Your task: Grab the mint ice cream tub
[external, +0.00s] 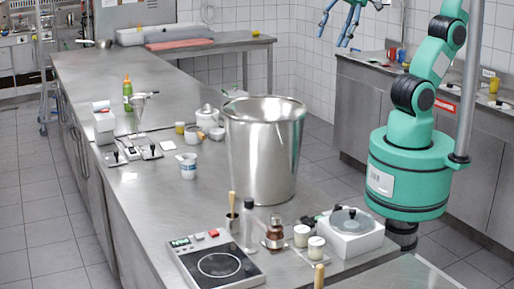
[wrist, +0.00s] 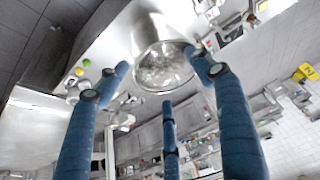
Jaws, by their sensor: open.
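A small white tub with a bluish print (external: 189,163) stands on the steel counter in the external view, left of a large steel pot. It looks most like the mint ice cream tub, but its label is too small to read. My gripper (external: 345,22) hangs high at the top of the external view, behind and above the pot, well away from the tub. In the wrist view its blue fingers are spread wide with nothing between them (wrist: 155,92). I cannot make out the tub in the wrist view.
The large steel pot (external: 264,150) stands tall right of the tub. A white teapot (external: 208,117) and small jars stand behind the tub. A scale (external: 133,152) and bottles are to its left. An induction hob (external: 217,262) sits in front. Counter between tub and hob is clear.

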